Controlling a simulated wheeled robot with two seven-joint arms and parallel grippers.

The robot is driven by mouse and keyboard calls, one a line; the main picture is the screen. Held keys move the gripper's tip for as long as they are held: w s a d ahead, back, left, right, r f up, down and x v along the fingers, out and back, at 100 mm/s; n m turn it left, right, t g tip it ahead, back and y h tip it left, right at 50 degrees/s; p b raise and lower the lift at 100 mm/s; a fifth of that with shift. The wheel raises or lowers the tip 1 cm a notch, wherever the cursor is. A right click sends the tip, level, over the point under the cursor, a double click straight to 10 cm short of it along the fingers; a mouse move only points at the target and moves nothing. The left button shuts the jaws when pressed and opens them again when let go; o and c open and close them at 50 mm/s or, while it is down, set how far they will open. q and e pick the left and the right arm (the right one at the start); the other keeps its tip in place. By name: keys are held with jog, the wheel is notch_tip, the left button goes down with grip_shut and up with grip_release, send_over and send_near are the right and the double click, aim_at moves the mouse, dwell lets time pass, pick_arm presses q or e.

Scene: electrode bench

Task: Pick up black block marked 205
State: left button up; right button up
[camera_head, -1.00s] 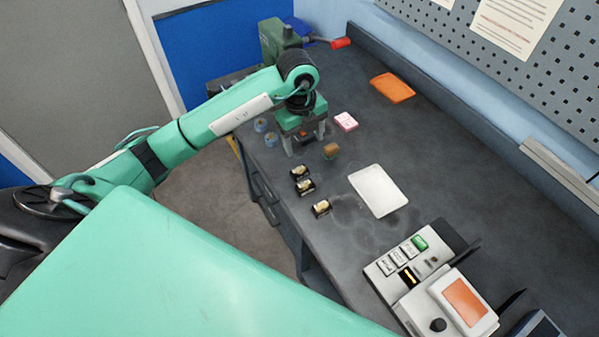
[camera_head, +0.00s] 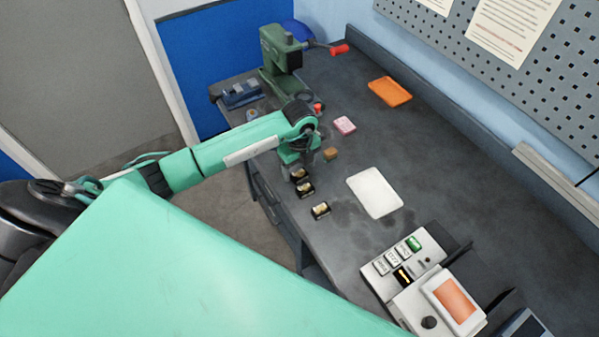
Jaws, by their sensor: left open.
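Three small black blocks with pale-gold tops stand in a row near the bench's left edge: a far one (camera_head: 299,176), a middle one (camera_head: 305,189) and a near one (camera_head: 320,210). Their markings are too small to read, so I cannot tell which is 205. My left gripper (camera_head: 297,166) is open and points down just above and behind the far block, close to it. The arm partly hides its fingers, and I cannot tell whether they touch the block. My right gripper is not in view.
A brown block (camera_head: 330,154) and a pink block (camera_head: 344,125) are right of my gripper. A white tray (camera_head: 375,192) lies right of the black blocks.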

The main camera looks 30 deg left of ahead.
aim_at(301, 174)
pick_arm(q)
jog(key=shift+f, duration=1.2)
jog(key=c, duration=1.3)
jog(key=shift+o, duration=0.2)
